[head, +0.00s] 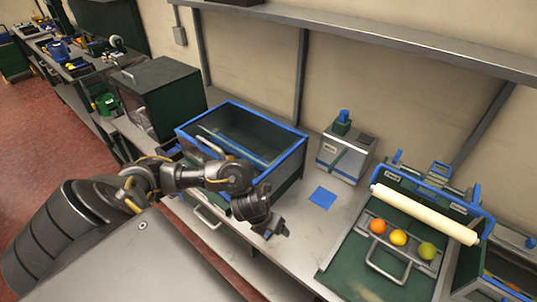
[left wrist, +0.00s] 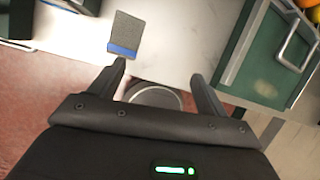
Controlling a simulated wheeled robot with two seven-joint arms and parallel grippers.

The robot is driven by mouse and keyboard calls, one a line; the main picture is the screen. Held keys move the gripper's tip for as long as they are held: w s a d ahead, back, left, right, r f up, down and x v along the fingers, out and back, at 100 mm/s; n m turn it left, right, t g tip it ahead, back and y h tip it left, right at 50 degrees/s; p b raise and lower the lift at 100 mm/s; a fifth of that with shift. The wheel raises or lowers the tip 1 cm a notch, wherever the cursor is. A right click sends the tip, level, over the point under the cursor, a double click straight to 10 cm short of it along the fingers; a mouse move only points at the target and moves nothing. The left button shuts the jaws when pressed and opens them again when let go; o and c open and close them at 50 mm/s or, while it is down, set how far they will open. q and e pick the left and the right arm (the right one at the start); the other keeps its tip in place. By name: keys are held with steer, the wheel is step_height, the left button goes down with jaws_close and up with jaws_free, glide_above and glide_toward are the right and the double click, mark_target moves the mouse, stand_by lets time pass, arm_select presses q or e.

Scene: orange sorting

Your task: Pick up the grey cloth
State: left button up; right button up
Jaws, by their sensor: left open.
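In the left wrist view, a dark grey speckled rectangular piece (left wrist: 128,28) with a blue band along its near edge lies flat on the pale counter, beyond my left fingers. My left gripper (head: 277,231) is above the front part of the counter, left of and nearer than the blue square. Its two fingers are apart and empty in the left wrist view (left wrist: 160,75). My right gripper is in neither view.
Right is a green tray (head: 345,262) with an orange, a yellow and a green fruit, and a cream roller (head: 425,214). A shelf (head: 390,40) runs above.

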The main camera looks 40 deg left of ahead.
arm_select(q)
steer(key=shift+m+g+y, duration=0.4)
steer(key=shift+m+y, duration=0.1)
steer(key=shift+m, duration=0.4)
steer(key=a+f+b, duration=0.1)
steer(key=a+f, duration=0.1)
steer(key=w+a+f+b, duration=0.1)
steer(key=a+f, duration=0.1)
steer(key=a, duration=0.1)
steer(key=shift+w+a+f, duration=0.1)
steer(key=shift+a+f, duration=0.1)
steer(key=shift+f, duration=0.2)
steer(key=shift+w+a+f, duration=0.1)
steer(key=shift+w+f, duration=0.05)
steer(key=shift+f, duration=0.1)
steer(key=shift+b+x, duration=0.3)
steer(key=shift+x, duration=2.25)
steer(key=shift+w+r, duration=0.1)
steer(key=shift+w, duration=0.1)
steer(key=shift+d, duration=0.2)
steer(key=c, duration=1.1)
steer(key=shift+o, duration=0.2)
